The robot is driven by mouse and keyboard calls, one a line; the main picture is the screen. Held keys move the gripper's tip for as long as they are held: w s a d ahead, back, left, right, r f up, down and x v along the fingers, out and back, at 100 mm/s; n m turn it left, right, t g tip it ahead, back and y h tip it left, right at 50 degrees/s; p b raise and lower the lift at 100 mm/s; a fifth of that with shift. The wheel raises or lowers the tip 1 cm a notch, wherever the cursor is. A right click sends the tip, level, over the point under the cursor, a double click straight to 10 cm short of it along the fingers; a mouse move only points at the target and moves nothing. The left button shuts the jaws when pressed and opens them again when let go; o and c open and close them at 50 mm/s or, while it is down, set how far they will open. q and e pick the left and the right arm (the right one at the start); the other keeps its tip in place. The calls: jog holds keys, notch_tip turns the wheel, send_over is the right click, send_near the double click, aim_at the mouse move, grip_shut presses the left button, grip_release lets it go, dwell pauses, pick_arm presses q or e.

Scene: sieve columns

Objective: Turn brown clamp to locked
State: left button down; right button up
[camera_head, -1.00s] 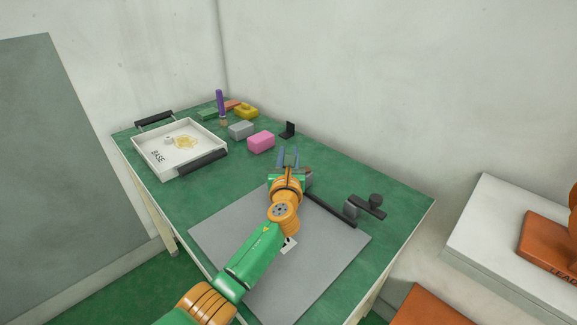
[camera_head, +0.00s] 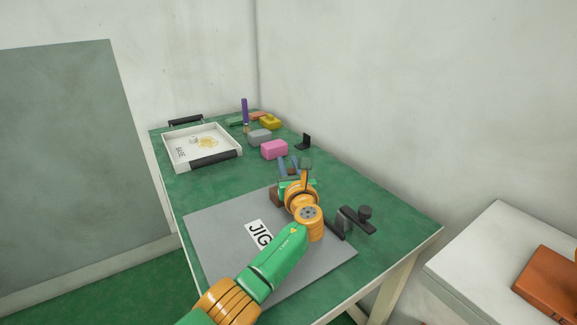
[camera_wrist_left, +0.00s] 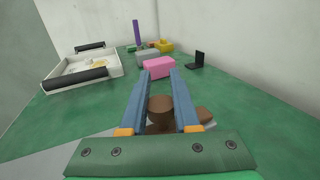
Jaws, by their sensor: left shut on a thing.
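The brown clamp shows in the left wrist view as a round brown knob (camera_wrist_left: 160,110) between my left gripper's blue fingers, with another brown part at the right. In the head view a brown block (camera_head: 276,196) shows left of my wrist, which hides most of the clamp. My left gripper (camera_head: 290,164) is over the far edge of the grey jig mat (camera_head: 215,230) and is shut on the clamp's knob; its fingers also show in the left wrist view (camera_wrist_left: 159,72). I cannot tell the lever's angle. My right gripper is not in view.
A black clamp (camera_head: 357,220) stands right of my wrist, beside a dark bar. Beyond the gripper are a pink block (camera_head: 274,149), a grey block (camera_head: 259,137) and a black bracket (camera_head: 303,142). A white tray (camera_head: 168,158) stands at the far left. Green table is free between.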

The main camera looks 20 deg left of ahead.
aim_at(291, 173)
pick_arm(q)
jog(key=c, duration=0.6)
grip_release()
jog(key=shift+w, duration=0.1)
jog(key=shift+c, duration=0.2)
jog(key=p+v, duration=0.3)
jog(key=v, duration=0.3)
jog(key=shift+s+d+f+p, duration=0.1)
jog(key=shift+s+d+p, duration=0.2)
jog(key=shift+s, duration=0.25)
